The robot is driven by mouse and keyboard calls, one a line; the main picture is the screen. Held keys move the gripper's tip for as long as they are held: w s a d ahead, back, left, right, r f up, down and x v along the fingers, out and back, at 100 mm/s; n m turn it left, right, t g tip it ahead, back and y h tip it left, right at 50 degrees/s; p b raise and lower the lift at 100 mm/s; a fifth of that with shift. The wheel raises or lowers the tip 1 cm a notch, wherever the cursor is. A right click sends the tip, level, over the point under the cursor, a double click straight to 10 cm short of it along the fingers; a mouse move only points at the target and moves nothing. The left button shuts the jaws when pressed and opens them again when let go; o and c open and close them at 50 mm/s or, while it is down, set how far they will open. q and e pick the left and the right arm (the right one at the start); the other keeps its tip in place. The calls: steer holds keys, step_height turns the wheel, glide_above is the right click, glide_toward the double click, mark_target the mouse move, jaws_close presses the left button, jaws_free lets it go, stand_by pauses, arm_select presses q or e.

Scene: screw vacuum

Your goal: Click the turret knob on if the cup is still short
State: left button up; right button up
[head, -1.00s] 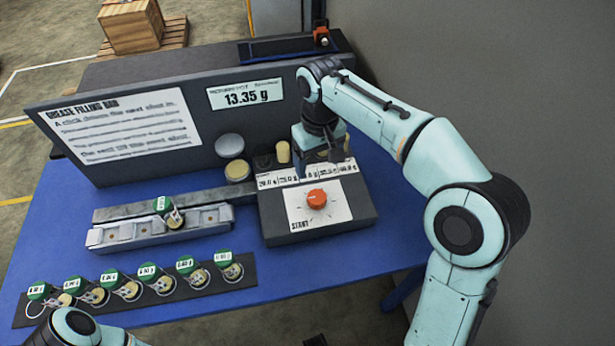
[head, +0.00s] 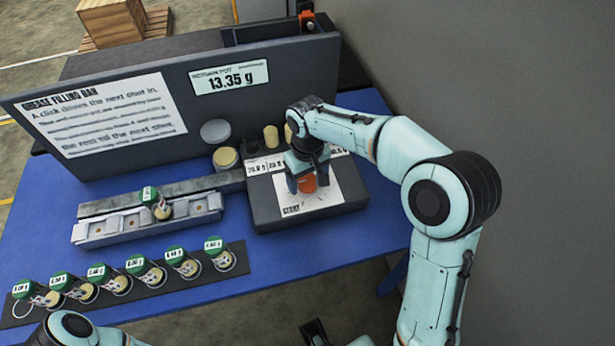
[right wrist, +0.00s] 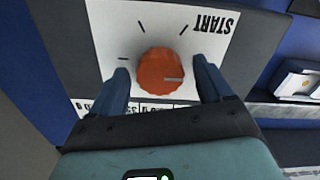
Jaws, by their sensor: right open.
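The orange-red turret knob (right wrist: 160,72) sits on a white dial plate (right wrist: 110,28) marked START. Its pale pointer line points right in the right wrist view. In the head view the knob (head: 307,183) is partly hidden by my right gripper (head: 306,186). The right gripper (right wrist: 161,70) is open, its two blue fingers on either side of the knob; I cannot tell whether they touch it. A cup (head: 157,207) with a green-and-white tag stands in the slotted rail (head: 93,233). The display (head: 229,78) reads 13.35 g.
Several tagged cups stand on a black strip (head: 240,258) at the blue table's (head: 262,267) front. A dark panel with an instruction sheet (head: 112,115) rises behind the rail. Small round containers (head: 226,157) stand beside the dial box (head: 262,215).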

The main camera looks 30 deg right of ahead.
steer(key=c, duration=1)
steer(key=shift+c, duration=0.2)
steer(key=m+p, duration=0.1)
steer(key=m, duration=0.4)
steer(key=m+p, duration=0.1)
steer(key=m, duration=0.5)
steer(key=shift+m, duration=0.3)
steer(key=o, duration=1)
